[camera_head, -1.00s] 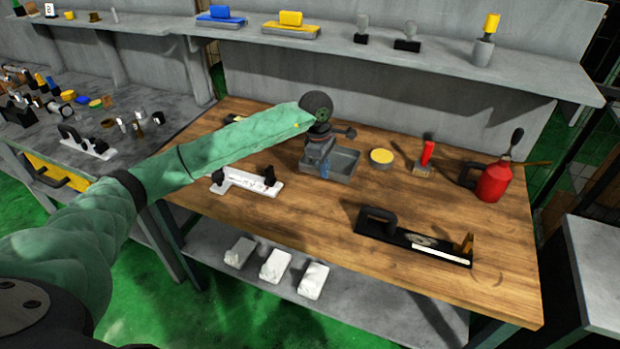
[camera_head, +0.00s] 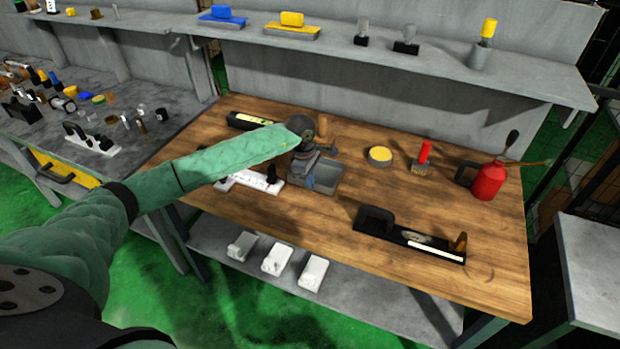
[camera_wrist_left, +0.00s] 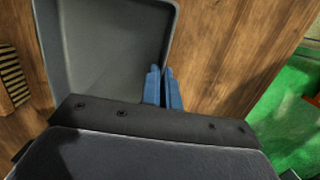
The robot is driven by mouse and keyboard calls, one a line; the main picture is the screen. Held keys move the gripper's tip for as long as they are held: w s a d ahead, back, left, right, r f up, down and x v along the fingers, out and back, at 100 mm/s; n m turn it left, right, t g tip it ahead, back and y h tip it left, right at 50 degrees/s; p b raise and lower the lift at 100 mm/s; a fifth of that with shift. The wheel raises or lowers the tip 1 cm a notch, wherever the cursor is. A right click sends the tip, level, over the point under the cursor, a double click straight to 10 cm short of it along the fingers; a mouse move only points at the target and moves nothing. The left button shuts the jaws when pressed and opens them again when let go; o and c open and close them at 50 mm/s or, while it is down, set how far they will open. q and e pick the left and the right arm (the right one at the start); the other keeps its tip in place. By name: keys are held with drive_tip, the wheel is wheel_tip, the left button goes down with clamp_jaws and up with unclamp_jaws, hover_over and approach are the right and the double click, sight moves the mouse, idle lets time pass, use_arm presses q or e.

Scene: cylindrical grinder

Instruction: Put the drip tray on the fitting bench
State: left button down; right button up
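The drip tray (camera_head: 325,174) is a shallow grey open box over the wooden bench top (camera_head: 310,225), near its middle. It also shows in the left wrist view (camera_wrist_left: 110,45), with its inside empty where visible. My left gripper (camera_head: 311,184) is at the tray's near left side. In the left wrist view its blue fingertips (camera_wrist_left: 163,88) are close together, with the tray's wall between them. I cannot tell whether the tray touches the wood. My right gripper is not in view. Which surface is the fitting bench is not marked.
A white block tool (camera_head: 250,181) lies beside the tray. A grey bench (camera_head: 165,105) at left is crowded with small parts.

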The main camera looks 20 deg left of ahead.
use_arm(q)
drive_tip(key=shift+f, duration=0.1)
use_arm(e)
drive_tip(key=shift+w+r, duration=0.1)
use_arm(q)
drive_tip(key=c, duration=1.6)
unclamp_jaws()
drive_tip(key=shift+c, duration=0.2)
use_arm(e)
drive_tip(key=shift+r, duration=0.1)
